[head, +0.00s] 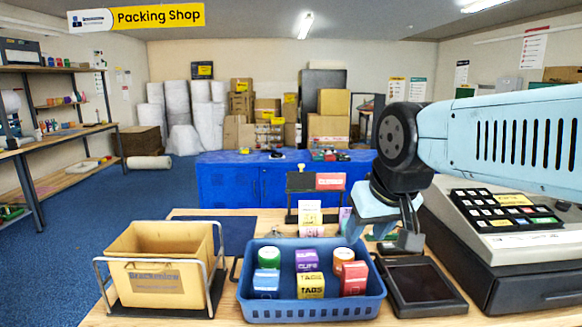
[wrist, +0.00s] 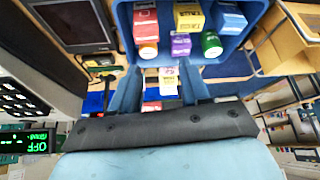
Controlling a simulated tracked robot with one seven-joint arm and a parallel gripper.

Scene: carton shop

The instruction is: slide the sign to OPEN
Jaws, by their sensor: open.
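The sign (head: 315,183) stands on the counter behind the blue basket in the head view. It is a dark frame on thin posts, with a red panel showing at its right and a dark part at its left; the lettering is too small to read surely. A red patch (wrist: 151,106), probably the sign's panel, shows between the fingers in the wrist view. My gripper (head: 372,222) is to the right of the sign and nearer, apart from it. Its two blue fingers (wrist: 160,90) are spread with nothing held. The sign's lower part is partly hidden by cards.
A blue basket (head: 312,312) of several small boxes and tubs stands in front. A tan bin (head: 160,265) in a wire rack is left, a dark tray-like device (head: 425,287) right, and a cash register (head: 505,220) further right. Cards (head: 310,215) stand before the sign.

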